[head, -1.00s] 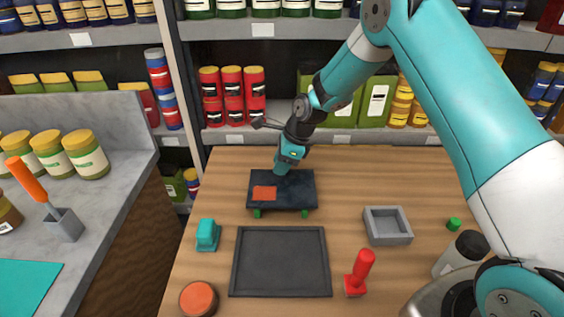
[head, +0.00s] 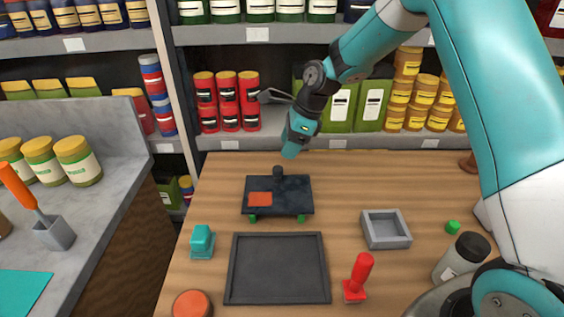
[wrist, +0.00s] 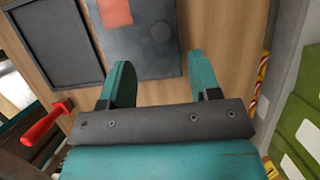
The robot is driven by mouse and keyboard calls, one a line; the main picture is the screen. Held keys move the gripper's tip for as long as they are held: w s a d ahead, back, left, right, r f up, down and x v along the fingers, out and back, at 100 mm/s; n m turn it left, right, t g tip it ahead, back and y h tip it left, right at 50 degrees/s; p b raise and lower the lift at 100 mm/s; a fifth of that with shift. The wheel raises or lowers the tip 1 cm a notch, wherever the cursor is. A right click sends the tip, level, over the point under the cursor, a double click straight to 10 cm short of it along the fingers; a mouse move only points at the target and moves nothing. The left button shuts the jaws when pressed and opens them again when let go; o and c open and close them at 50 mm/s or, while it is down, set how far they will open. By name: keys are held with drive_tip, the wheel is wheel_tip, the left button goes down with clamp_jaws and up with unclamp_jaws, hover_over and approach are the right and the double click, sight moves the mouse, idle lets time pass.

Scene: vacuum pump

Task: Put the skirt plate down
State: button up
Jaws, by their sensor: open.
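The dark blue-grey plate (head: 292,203), which I take to be the skirt plate, sits level on the table on green feet. It has a black knob (head: 278,173) at its far edge and an orange-red square (head: 260,199) on its left part. My gripper (head: 291,152) is above and behind the plate, apart from the knob. In the wrist view the two teal fingers (wrist: 162,78) are spread with nothing between them. The plate (wrist: 140,62) shows beyond the fingertips there.
An empty dark tray (head: 277,268) lies in front of the plate. A teal block (head: 202,242) is left, a red-handled tool (head: 358,278) right. A grey open box (head: 386,229) and a green nut (head: 453,227) stand further right. Shelves of cans and bins close off the back.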

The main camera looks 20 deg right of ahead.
drive_tip(key=s+a+r+n, duration=0.3)
drive_tip(key=s+r+n, duration=0.3)
drive_tip(key=s+n, duration=0.15)
drive_tip(key=s+a+r+n, duration=0.3)
drive_tip(key=s+r+n, duration=0.35)
drive_tip(key=s, duration=0.25)
drive_tip(key=s+n+g, duration=0.1)
drive_tip(key=s+n, duration=1.3)
drive_tip(key=s, duration=0.2)
drive_tip(key=shift+s+a+r+n, duration=0.4)
drive_tip(key=shift+a+r, duration=0.05)
